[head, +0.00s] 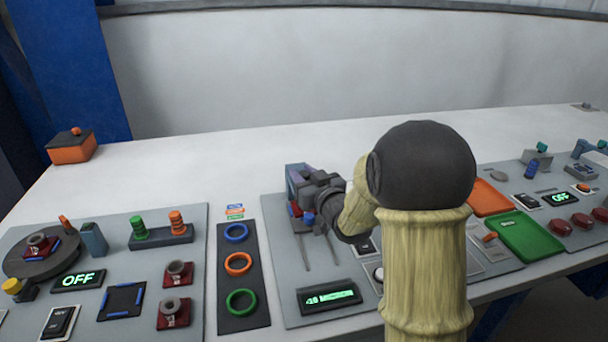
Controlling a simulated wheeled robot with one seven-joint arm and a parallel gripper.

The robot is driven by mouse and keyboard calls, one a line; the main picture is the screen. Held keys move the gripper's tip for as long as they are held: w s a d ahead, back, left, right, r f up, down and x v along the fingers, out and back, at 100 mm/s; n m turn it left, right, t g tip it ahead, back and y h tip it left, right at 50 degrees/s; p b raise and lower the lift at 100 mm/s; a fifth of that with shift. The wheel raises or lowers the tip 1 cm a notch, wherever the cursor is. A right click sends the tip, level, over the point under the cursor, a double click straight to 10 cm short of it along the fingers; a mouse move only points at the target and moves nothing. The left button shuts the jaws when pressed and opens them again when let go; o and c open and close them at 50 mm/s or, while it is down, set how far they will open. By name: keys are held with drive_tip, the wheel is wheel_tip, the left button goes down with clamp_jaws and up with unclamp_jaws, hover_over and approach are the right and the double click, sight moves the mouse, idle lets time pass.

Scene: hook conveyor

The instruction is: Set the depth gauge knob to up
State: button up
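My gripper (304,207) is at the middle panel (290,270), in front of a small upright blue-grey device (295,176). Small red and blue parts show close by its fingers. I cannot tell whether the fingers touch anything or are open or shut. A display (329,297) with green characters lies on the front of the same panel; its text is too small to read surely. I cannot make out the depth gauge knob or its setting; my arm covers the right part of this panel.
Blue, orange and green rings (238,264) lie on a dark strip to the left. The left panel holds a turntable (41,256) and an OFF display (78,281). A green tray (526,237) and an orange tray (491,197) lie right. The table behind is mostly clear.

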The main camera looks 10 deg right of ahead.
clamp_jaws()
drive_tip(key=shift+r+p, duration=0.45)
drive_tip(key=shift+r, duration=0.7)
drive_tip(key=o, duration=0.7)
unclamp_jaws()
drive_tip(key=shift+c, duration=0.2)
